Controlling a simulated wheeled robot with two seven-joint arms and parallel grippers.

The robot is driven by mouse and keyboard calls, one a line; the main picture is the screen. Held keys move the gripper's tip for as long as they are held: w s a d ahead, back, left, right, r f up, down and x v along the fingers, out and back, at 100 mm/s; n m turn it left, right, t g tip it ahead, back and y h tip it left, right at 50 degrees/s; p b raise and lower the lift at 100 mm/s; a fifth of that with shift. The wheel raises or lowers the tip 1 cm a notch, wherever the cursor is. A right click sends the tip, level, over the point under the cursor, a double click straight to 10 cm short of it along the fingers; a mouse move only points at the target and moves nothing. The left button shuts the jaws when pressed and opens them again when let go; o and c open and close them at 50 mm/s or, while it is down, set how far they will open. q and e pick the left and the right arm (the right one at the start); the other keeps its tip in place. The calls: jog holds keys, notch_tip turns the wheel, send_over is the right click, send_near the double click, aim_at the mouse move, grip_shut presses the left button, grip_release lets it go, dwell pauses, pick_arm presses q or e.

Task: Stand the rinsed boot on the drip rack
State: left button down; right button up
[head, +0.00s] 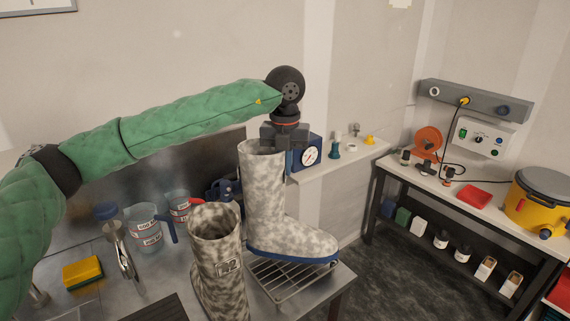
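A mottled grey-white boot with a blue sole (266,205) stands upright, toe to the right, at the drip rack (290,283). Its sole overlaps the wire rack in the head view; I cannot tell whether it rests on it or hangs just above. My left gripper (284,143) points down at the top rim of this boot's shaft. Its fingertips are hard to make out there, so its grip on the rim is unclear. A second mottled boot with a size label (217,248) stands nearer, left of the rack. My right gripper is out of view.
Measuring jugs (146,228), a yellow sponge (83,272) and a metal tool (120,250) lie on the left of the steel bench. A blue gauge box (308,153) stands behind the boot by a wall shelf. A side table (428,177) with a yellow bucket (538,204) stands right.

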pick_arm(q)
jog(key=c, duration=1.6)
grip_release()
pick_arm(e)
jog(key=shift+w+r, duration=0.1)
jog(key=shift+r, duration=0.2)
pick_arm(q)
notch_tip(320, 180, up, 11)
jog(key=b, duration=0.3)
jog(key=shift+b, duration=0.4)
jog(key=shift+r, duration=0.55)
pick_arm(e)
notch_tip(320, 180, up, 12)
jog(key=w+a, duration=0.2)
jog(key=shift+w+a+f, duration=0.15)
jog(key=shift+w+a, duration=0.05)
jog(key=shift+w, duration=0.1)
